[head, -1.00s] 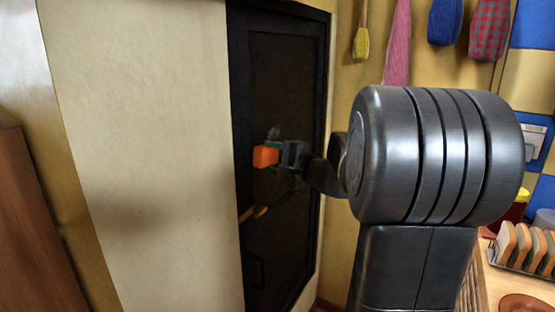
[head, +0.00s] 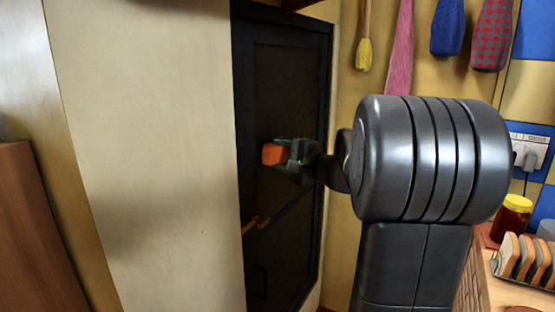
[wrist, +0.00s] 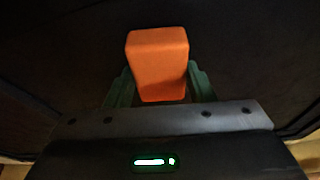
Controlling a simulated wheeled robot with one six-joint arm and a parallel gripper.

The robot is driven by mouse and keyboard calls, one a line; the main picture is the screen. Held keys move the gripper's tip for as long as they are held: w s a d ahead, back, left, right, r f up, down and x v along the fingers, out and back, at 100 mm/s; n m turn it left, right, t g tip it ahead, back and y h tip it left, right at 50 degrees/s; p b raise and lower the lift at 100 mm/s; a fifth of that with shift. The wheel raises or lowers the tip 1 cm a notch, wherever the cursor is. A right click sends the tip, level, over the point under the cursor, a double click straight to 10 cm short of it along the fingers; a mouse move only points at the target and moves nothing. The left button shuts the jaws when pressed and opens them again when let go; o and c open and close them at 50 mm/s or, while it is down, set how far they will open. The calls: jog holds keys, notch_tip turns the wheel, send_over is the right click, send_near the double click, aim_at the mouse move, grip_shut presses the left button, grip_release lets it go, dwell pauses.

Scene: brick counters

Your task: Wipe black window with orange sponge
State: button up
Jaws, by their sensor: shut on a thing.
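The orange sponge (head: 273,154) is a small block held in my gripper (head: 290,155), in front of the black window. In the wrist view the sponge (wrist: 158,62) sticks out between the green fingers of my gripper (wrist: 160,90), which are shut on it. The black window (head: 290,90) is a tall dark framed panel in the wall, in the middle of the head view. It fills the dark background of the wrist view. I cannot tell whether the sponge touches it. My arm hides part of the window's right side.
A pale wall (head: 150,150) stands left of the window, with a brown wooden piece (head: 35,240) at the far left. Cloths (head: 490,35) and a yellow brush (head: 364,54) hang at upper right. A jar (head: 512,218) and a rack (head: 525,260) stand on the right counter.

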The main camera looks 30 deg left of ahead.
aim_at(273, 158)
jog(key=w, duration=0.7)
jog(key=shift+w+d+b, duration=0.3)
jog(key=shift+w, duration=0.05)
dwell(0.4)
jog(key=shift+s, duration=0.1)
jog(key=shift+s+a+f+b, duration=0.1)
jog(key=shift+s+b, duration=0.55)
jog(key=shift+s, duration=0.55)
jog(key=shift+s+a+f+b, duration=0.1)
jog(key=shift+s+b, duration=0.5)
jog(key=shift+s, duration=0.55)
jog(key=shift+s+a+r+b, duration=0.15)
jog(key=shift+s+b, duration=0.35)
jog(key=shift+s, duration=0.95)
jog(key=shift+s+a+r+b, duration=0.1)
jog(key=shift+s+b, duration=0.4)
jog(key=shift+s, duration=0.95)
jog(key=shift+d+f+b, duration=0.15)
jog(key=shift+d+b, duration=0.15)
jog(key=shift+d, duration=0.35)
jog(key=shift+s+d+b, duration=0.2)
jog(key=shift+d+b, duration=0.4)
jog(key=shift+d, duration=1.75)
